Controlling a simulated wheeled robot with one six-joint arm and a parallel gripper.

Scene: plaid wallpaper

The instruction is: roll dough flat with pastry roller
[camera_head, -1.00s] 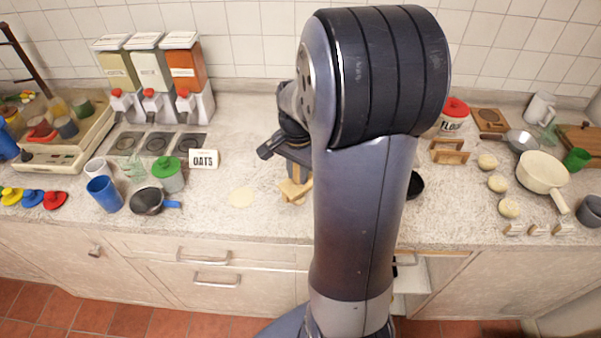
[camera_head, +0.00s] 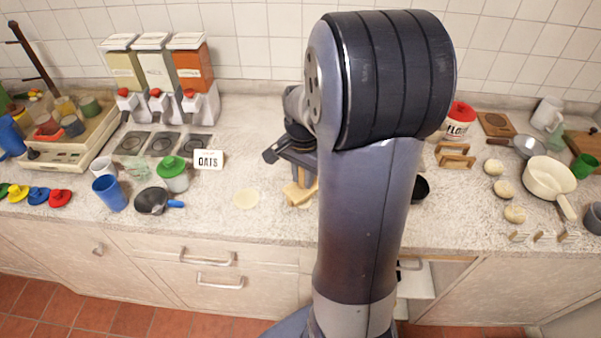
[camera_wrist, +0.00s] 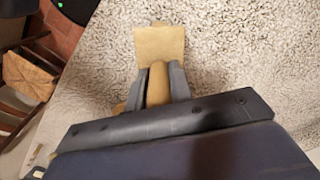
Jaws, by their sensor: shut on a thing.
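A wooden pastry roller (camera_head: 299,195) is at the middle of the counter, partly hidden behind my arm. In the wrist view its flat tan end (camera_wrist: 160,45) shows beyond my fingers, and its rounded handle sits between them. My gripper (camera_wrist: 163,72) is shut on this handle. Whether the roller touches the counter is not clear.
A cream saucepan (camera_head: 549,175) is at the right. The counter between dough and front edge is clear.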

